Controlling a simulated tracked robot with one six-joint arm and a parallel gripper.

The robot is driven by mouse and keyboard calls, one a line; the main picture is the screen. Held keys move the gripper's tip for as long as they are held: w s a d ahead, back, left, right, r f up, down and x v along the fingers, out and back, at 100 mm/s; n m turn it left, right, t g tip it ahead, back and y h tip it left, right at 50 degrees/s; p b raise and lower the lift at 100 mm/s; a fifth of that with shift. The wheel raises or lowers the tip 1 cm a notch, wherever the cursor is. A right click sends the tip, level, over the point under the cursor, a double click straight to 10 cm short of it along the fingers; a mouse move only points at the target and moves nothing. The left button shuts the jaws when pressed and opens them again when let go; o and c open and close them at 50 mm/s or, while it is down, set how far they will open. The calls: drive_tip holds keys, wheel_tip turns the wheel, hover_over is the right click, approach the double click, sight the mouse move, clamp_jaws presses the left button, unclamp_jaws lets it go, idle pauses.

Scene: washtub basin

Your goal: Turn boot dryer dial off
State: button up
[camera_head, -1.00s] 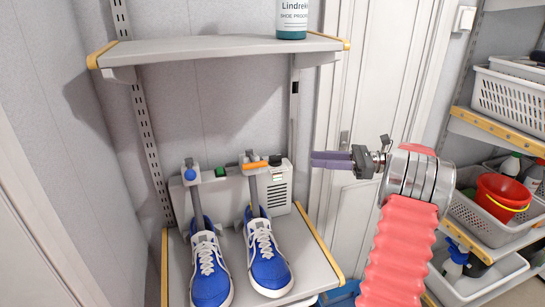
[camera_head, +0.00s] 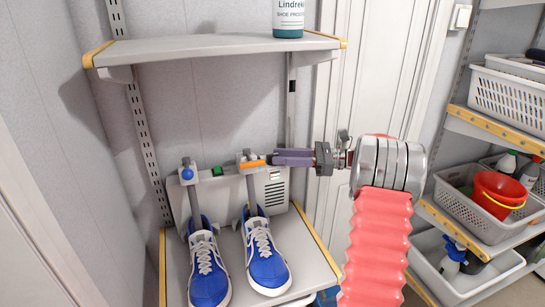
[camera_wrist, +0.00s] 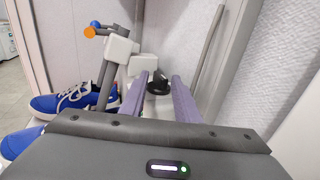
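The boot dryer (camera_head: 275,190) is a pale box with a vented front, standing on the lower shelf. Its black dial (camera_wrist: 158,85) shows in the wrist view between my two purple fingers, near their tips. The fingers look apart, with gaps beside the dial; I cannot tell whether either touches it. In the head view my gripper (camera_head: 277,157) is at the dryer's top right corner and hides the dial. The dial's setting is not readable. A green button (camera_head: 217,171) sits left of it on the dryer's top.
Two blue shoes (camera_head: 266,262) stand before the dryer on its upright tubes. An orange-tipped part (camera_head: 252,163) is just left of my fingers. The upper shelf (camera_head: 215,48) with a bottle (camera_head: 289,17) is above. A wall is close on the right in the wrist view.

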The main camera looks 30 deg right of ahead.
sight(272, 154)
drive_tip(key=shift+x, duration=1.7)
drive_tip(key=shift+c, duration=0.5)
clamp_jaws()
